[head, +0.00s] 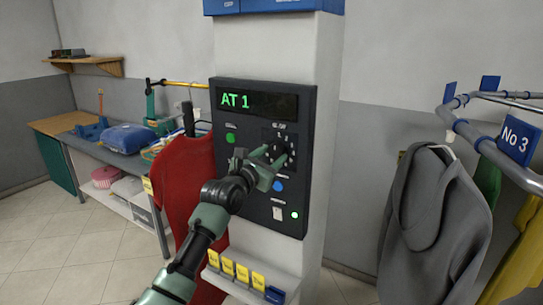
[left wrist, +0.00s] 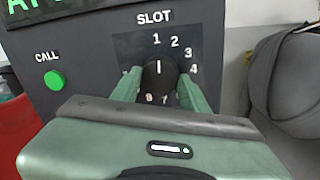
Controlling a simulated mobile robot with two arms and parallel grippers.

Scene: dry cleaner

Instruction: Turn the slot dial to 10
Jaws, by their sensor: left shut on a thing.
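The slot dial (left wrist: 159,74) is a round black knob with a white pointer line, under the word SLOT. In the left wrist view the pointer stands straight up at 1. The numbers 1 to 4 show clearly at the top and right of it; lower ones are partly hidden by my fingers. My left gripper (left wrist: 159,92) is shut on the dial, one green finger on each side. In the head view my left gripper (head: 274,158) is at the dark control panel (head: 226,182). The display (head: 257,101) reads AT 1. My right gripper is not in view.
A green CALL button (left wrist: 54,80) sits left of the dial. A blue button (head: 277,186) lies below it. A shelf with yellow tags (head: 242,273) juts from the pillar. A red garment (head: 186,180) hangs left; a grey hoodie (head: 435,225) hangs from the rail at right.

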